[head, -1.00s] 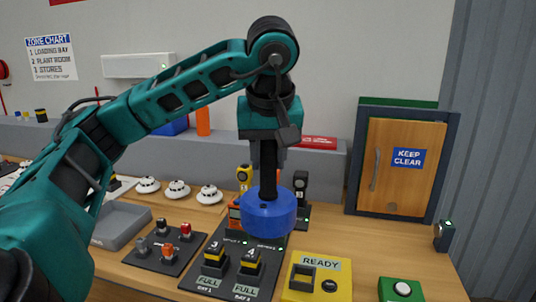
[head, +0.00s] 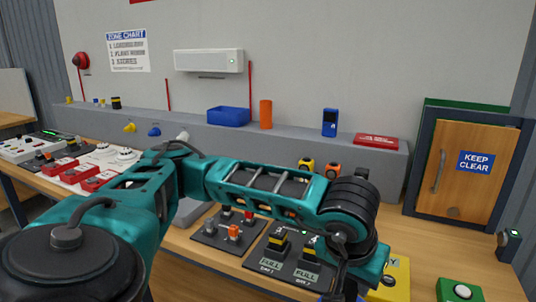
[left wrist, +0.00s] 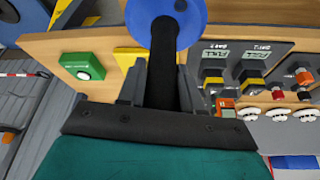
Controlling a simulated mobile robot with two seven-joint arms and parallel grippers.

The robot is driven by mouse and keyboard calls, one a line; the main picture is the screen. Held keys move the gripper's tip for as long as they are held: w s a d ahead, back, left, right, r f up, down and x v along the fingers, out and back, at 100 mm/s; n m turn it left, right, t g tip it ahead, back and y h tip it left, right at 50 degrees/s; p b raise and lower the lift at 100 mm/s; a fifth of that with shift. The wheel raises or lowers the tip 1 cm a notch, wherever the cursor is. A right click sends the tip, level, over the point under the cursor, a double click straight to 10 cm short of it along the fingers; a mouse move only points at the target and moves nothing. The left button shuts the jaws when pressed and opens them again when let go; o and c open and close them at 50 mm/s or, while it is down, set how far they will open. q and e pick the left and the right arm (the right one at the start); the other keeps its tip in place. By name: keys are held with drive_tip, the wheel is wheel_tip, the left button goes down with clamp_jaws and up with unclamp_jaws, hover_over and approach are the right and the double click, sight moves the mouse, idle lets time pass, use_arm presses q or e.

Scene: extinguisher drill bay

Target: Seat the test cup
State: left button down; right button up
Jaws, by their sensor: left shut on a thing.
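The test cup is a blue round cup (left wrist: 190,14) on a black stem (left wrist: 162,62). My left gripper (left wrist: 160,88) is shut on the stem in the left wrist view, with a dark finger on each side. In the head view the left wrist is at the bottom edge, right of centre, and the cup is almost wholly hidden or cut off there. The yellow box (head: 398,278), marked READY earlier, is partly hidden behind my left wrist. In the left wrist view it shows as a yellow patch (left wrist: 127,56) beside the cup. My right gripper is not seen.
A black panel (head: 285,270) with two FULL bays lies left of the yellow box. A green box with a white button (head: 461,292) stands to the right. A KEEP CLEAR door (head: 464,172) and a grey ledge (head: 300,142) stand behind. A smaller black panel (head: 228,237) lies left.

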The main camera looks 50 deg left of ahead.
use_arm(q)
drive_tip(key=s+d+f+m+h, duration=0.1)
drive_tip(key=d+f+m, duration=0.2)
drive_tip(key=d+f, duration=0.2)
wheel_tip(320, 180, down, 3)
drive_tip(key=shift+d+f, duration=0.15)
drive_tip(key=shift+d, duration=0.1)
drive_tip(key=shift+a, duration=0.1)
